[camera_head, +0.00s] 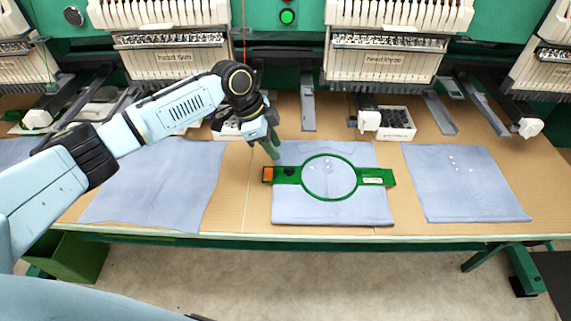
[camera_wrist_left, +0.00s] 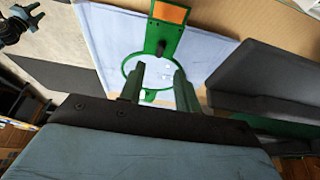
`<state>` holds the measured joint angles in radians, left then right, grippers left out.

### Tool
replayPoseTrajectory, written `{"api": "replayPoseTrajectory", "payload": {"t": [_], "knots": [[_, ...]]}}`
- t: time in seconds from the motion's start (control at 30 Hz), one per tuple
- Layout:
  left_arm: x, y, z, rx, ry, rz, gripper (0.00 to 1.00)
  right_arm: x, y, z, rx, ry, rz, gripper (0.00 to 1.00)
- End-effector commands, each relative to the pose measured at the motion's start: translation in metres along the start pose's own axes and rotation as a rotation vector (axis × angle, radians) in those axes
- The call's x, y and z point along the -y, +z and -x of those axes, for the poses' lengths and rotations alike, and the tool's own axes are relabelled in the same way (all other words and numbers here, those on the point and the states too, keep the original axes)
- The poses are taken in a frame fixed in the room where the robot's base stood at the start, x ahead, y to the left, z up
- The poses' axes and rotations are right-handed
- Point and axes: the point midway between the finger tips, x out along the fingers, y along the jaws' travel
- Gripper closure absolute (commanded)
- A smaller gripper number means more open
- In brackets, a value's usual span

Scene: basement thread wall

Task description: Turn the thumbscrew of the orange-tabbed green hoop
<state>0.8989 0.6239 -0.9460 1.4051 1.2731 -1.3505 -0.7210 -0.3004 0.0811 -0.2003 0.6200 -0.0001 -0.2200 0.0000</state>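The green hoop (camera_head: 331,198) lies on a blue cloth (camera_head: 300,213) on the table. Its orange tab (camera_head: 268,174) is at the left end, and a dark thumbscrew (camera_head: 289,171) sits between tab and ring. In the left wrist view the orange tab (camera_wrist_left: 170,13) is at the top and the thumbscrew (camera_wrist_left: 160,47) below it. My left gripper (camera_head: 273,150) is just behind the tab end, above the table. In the wrist view its two green fingers (camera_wrist_left: 159,70) are apart with nothing between them. What seems to be my right gripper (camera_wrist_left: 24,12) shows at the top left corner, too small to read.
More blue cloths lie on the table to the left (camera_head: 160,185) and right (camera_head: 465,182). Embroidery heads (camera_head: 385,50) with arms reaching forward stand along the back. A white tray of dark parts (camera_head: 398,122) sits behind the hoop. A green bin (camera_head: 75,257) is below the table edge.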

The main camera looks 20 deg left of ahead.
Motion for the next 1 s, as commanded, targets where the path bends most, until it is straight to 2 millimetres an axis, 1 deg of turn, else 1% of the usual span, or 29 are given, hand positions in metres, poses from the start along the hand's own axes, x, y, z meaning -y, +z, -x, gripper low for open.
{"api": "replayPoseTrajectory", "payload": {"t": [0.03, 0.2, 0.3, 0.4, 0.57, 0.8, 0.87, 1.0], "knots": [[-0.001, 0.000, -0.013, 0.000, 0.003, 0.000, 0.67, 0.000, 0.000, -0.002, 0.000, 0.000, 0.000, 0.64], [0.000, 0.000, -0.047, 0.000, 0.001, 0.001, 0.67, 0.000, 0.000, -0.005, 0.000, 0.000, 0.000, 0.64], [0.000, 0.000, -0.062, -0.001, 0.000, 0.000, 0.67, 0.000, 0.000, -0.007, 0.000, 0.000, -0.001, 0.64], [0.000, 0.000, -0.072, 0.000, 0.001, 0.000, 0.67, 0.000, 0.001, -0.008, 0.000, 0.000, -0.001, 0.64], [0.000, 0.000, -0.079, 0.000, -0.002, 0.001, 0.67, 0.000, 0.001, -0.008, 0.000, 0.000, -0.001, 0.64], [0.000, 0.000, -0.079, 0.000, -0.002, 0.000, 0.67, 0.000, 0.000, -0.008, 0.000, 0.000, -0.001, 0.64], [0.000, 0.000, -0.079, 0.000, -0.001, 0.000, 0.74, 0.000, 0.000, -0.008, 0.000, 0.000, -0.001, 0.64], [0.000, 0.000, -0.079, 0.000, -0.001, 0.000, 0.92, 0.000, 0.000, -0.008, 0.000, 0.000, -0.001, 0.64]]}}
